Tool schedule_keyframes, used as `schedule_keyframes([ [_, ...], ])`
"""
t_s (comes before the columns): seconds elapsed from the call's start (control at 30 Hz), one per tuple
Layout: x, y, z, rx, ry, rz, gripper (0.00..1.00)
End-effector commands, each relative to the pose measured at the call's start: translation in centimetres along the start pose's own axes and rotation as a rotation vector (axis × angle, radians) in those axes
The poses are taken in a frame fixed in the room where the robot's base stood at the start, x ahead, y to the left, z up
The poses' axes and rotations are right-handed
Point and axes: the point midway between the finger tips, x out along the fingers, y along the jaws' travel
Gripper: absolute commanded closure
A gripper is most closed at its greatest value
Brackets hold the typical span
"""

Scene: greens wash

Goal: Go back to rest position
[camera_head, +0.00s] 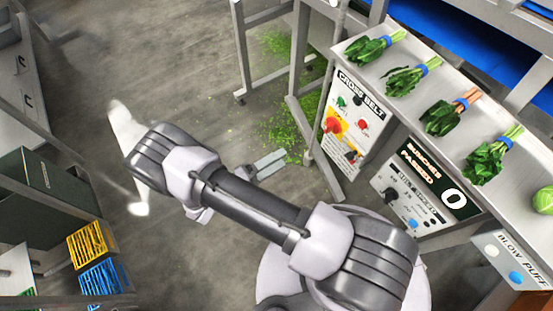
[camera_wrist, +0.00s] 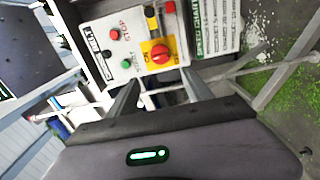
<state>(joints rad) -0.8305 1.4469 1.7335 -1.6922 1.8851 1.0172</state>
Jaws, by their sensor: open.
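My gripper (camera_head: 265,164) is in the middle of the head view, held over the floor left of the belt control panel. Its two grey fingers are parallel with a gap between them, and nothing is in them. In the wrist view my gripper (camera_wrist: 160,92) shows its two fingers apart at the lower middle. Beyond them is a grey control box (camera_wrist: 135,45) with red, green and black buttons and a red knob on a yellow plate. The arm stretches from the lower right to the upper left in the head view, then bends back at the wrist.
Several blue-banded bunches of greens (camera_head: 487,155) lie in a row on the metal ledge (camera_head: 400,100) at right, with a round green vegetable (camera_head: 543,200) at its end. A cross belt panel (camera_head: 352,120) hangs below. Yellow (camera_head: 88,243) and blue (camera_head: 103,277) crates stand lower left. Floor at upper left is open.

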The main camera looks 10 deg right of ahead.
Motion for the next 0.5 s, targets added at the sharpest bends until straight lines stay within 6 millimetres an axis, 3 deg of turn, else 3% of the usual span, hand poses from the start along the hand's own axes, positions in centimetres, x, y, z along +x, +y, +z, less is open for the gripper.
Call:
schedule_keyframes([
  [0.17, 0.0, 0.0, 0.0, 0.0, -0.001, -0.001, 0.41],
  [0.27, 0.3, 1.7, -0.2, 0.001, -0.064, -0.04, 0.41],
  [0.37, 1.2, 6.6, 0.1, 0.003, -0.252, -0.19, 0.41],
  [0.5, 2.1, 14.6, 2.9, 0.046, -0.527, -0.558, 0.41],
])
